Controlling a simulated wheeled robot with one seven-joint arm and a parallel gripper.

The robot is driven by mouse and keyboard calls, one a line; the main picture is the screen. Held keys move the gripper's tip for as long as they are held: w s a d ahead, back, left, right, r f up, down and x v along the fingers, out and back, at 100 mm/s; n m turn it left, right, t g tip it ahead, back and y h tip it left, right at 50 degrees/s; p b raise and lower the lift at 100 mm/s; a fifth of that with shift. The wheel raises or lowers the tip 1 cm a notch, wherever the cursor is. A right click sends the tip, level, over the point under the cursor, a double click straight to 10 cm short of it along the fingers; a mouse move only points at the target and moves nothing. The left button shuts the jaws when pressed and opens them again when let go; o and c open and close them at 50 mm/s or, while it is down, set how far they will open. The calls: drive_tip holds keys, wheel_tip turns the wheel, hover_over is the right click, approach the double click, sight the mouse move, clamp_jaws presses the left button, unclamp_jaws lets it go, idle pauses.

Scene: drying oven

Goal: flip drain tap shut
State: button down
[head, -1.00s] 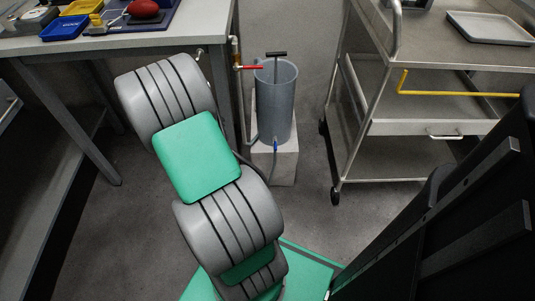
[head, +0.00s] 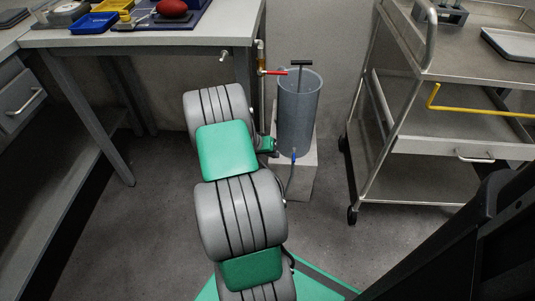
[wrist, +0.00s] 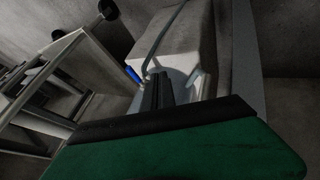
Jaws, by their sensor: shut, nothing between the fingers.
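The drain tap has a small blue lever (head: 294,156) at the foot of a grey cylinder (head: 299,105), with a hose running down from it. The blue lever also shows in the wrist view (wrist: 133,75), just left of my fingers. I cannot tell from its angle whether the tap is open. My gripper (head: 274,151) is at the cylinder's lower left, a short way left of the lever, partly hidden by my arm. In the wrist view its dark fingers (wrist: 158,92) are together and empty, apart from the lever as far as I can see.
The cylinder stands on a pale block (head: 304,181). A red-handled valve (head: 273,72) sits on a pipe by its upper left side. A workbench (head: 140,39) stands left, a metal trolley (head: 410,190) right. Bare floor lies between block and trolley.

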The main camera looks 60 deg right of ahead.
sight(294, 155)
drive_tip(key=s+d, duration=0.1)
drive_tip(key=s+f+b, duration=0.1)
drive_tip(key=s+d, duration=0.1)
drive_tip(key=s, duration=0.1)
drive_tip(key=shift+d+f, duration=0.2)
drive_tip(key=shift+d, duration=0.15)
